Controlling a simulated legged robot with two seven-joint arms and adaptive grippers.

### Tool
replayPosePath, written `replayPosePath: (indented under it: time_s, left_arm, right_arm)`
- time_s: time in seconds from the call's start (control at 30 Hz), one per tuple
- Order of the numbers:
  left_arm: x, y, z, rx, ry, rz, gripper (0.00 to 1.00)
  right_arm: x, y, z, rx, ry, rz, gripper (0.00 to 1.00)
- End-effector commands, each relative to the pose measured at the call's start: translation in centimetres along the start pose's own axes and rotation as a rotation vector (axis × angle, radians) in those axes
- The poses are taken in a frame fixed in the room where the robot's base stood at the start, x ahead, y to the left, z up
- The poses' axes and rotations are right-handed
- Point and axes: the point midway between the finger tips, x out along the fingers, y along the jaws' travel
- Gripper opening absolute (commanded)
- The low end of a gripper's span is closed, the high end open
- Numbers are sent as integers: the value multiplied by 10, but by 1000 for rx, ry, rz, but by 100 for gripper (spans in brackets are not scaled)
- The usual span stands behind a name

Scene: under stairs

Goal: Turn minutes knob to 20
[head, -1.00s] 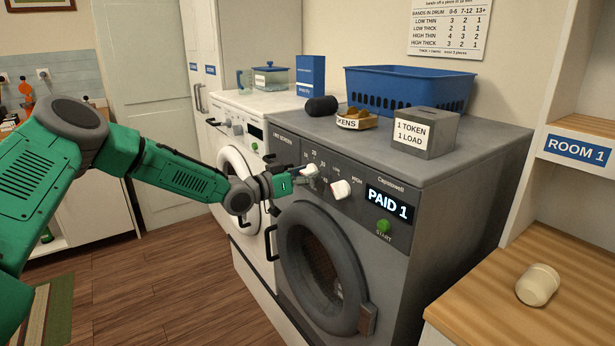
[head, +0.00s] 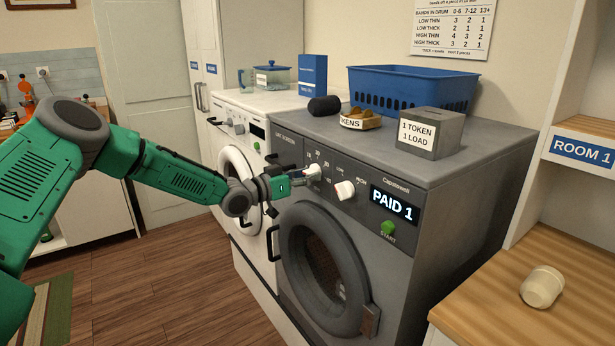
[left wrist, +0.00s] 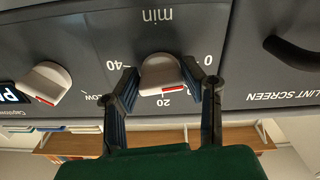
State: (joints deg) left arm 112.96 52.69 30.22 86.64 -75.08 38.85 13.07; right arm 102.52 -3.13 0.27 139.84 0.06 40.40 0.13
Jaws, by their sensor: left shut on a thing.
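The white minutes knob (head: 313,172) is on the grey dryer's (head: 440,215) front panel. In the left wrist view, which is upside down, the knob (left wrist: 160,75) sits among the marks 0, 20 and 40, with "min" printed beside it. Its red line points close to the 20 mark (left wrist: 167,101). My left gripper (head: 298,181) is at the knob, and its two fingers (left wrist: 163,86) are shut on it from both sides. My right gripper is not in view.
A second white knob (head: 344,190) marked LOW and HIGH is beside it. A display (head: 394,204) reads PAID 1 above a green START button (head: 388,228).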

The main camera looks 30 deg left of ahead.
Motion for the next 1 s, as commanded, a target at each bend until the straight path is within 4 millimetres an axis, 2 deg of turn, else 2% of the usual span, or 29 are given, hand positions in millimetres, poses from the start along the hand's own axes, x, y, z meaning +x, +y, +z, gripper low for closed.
replayPosePath:
  time_s: [0.37, 1.0]
  left_arm:
    - [0, -5, -4, 226, 5, -9, 8]
    - [0, -6, -4, 834, 5, -9, 8]
  right_arm:
    - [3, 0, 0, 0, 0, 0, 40]
    - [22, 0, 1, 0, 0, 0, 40]
